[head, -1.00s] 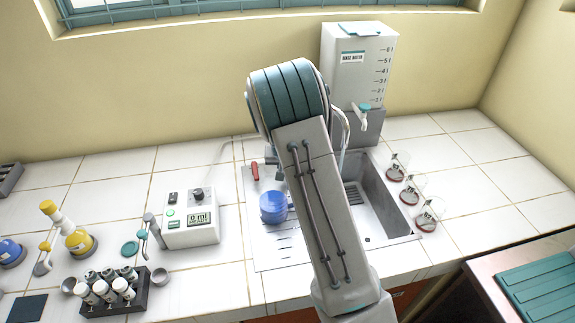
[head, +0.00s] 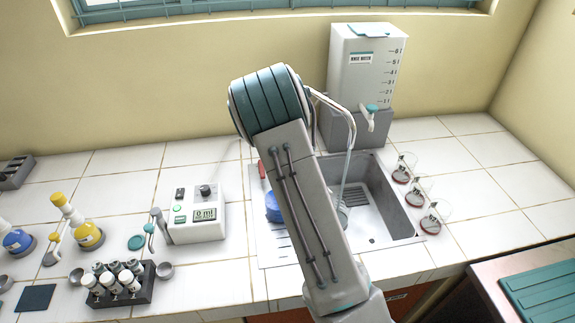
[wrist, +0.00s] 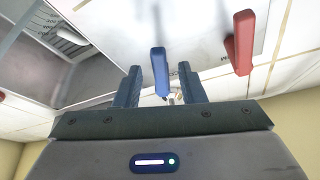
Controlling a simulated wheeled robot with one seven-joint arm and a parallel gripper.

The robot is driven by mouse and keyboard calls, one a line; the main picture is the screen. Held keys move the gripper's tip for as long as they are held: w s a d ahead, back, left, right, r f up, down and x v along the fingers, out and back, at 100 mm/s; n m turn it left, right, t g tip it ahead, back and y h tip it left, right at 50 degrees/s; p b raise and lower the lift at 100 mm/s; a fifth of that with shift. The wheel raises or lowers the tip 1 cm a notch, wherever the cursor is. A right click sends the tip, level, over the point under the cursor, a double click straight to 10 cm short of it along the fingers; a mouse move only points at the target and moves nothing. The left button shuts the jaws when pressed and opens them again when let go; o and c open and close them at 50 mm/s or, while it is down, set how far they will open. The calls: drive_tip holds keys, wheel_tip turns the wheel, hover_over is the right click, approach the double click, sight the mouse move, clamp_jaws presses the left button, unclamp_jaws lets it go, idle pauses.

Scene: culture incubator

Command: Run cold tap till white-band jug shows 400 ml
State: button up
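The blue tap lever (wrist: 159,72) hangs between the two fingers of my gripper (wrist: 160,84) in the wrist view. The fingers are open, with a gap on each side of the lever. The red tap lever (wrist: 243,42) is to the right of the fingers; part of it shows in the head view (head: 262,170). A clear rounded shape (head: 343,216) in the sink is mostly hidden by my arm. I cannot see a white band or a water level.
A rinse water tank (head: 365,75) stands behind the sink. Several clear-and-red items (head: 435,217) line its right side. A meter box (head: 197,212) stands to the left.

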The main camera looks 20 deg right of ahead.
drive_tip(key=b+v, duration=0.2)
drive_tip(key=v, duration=1.2)
idle(6.6)
